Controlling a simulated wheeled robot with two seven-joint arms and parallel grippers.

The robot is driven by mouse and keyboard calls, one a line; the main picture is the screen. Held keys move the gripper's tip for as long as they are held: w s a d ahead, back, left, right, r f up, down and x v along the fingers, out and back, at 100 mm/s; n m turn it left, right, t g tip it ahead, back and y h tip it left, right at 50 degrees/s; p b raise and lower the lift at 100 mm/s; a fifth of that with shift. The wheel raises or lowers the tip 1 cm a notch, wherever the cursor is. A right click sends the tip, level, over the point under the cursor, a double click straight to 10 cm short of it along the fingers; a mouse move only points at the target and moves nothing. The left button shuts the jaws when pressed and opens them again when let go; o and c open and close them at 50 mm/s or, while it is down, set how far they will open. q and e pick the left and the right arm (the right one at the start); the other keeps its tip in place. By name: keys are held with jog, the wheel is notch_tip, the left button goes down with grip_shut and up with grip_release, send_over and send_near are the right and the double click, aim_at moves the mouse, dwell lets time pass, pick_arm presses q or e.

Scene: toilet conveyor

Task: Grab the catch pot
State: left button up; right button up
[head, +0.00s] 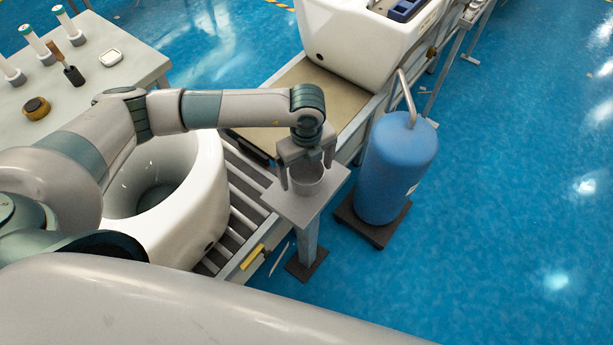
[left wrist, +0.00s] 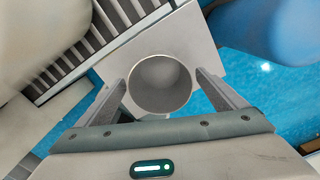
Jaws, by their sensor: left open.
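The catch pot (head: 306,180) is a small grey round cup standing upright on a small square-topped stand (head: 328,191). In the left wrist view the pot (left wrist: 160,85) shows from above with its open mouth towards the camera; it looks empty. My left gripper (head: 307,174) is above the stand, pointing down, with its two fingers open on either side of the pot. In the left wrist view the left gripper's fingers (left wrist: 160,92) flank the pot, with a narrow gap seeming to show near the right finger; whether either finger touches it I cannot tell. My right gripper is not in view.
A white toilet bowl (head: 190,215) sits on the roller conveyor (head: 243,190) left of the stand. A blue tank (head: 398,165) with a bent pipe stands close on the right. A table (head: 85,85) with brushes is at upper left. Blue floor is open at far right.

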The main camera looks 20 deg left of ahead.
aim_at(307, 183)
pick_arm(q)
jog(key=c, duration=1.2)
jog(key=shift+o, duration=0.2)
jog(key=shift+r, duration=0.1)
jog(key=shift+r+b, duration=0.45)
jog(key=shift+r, duration=0.05)
jog(key=s+d+r+b, duration=0.5)
jog(key=s+d+r, duration=0.2)
jog(key=d+r, duration=0.2)
jog(key=shift+d+r, duration=0.3)
jog(key=shift+r, duration=0.15)
jog(key=shift+w, duration=0.1)
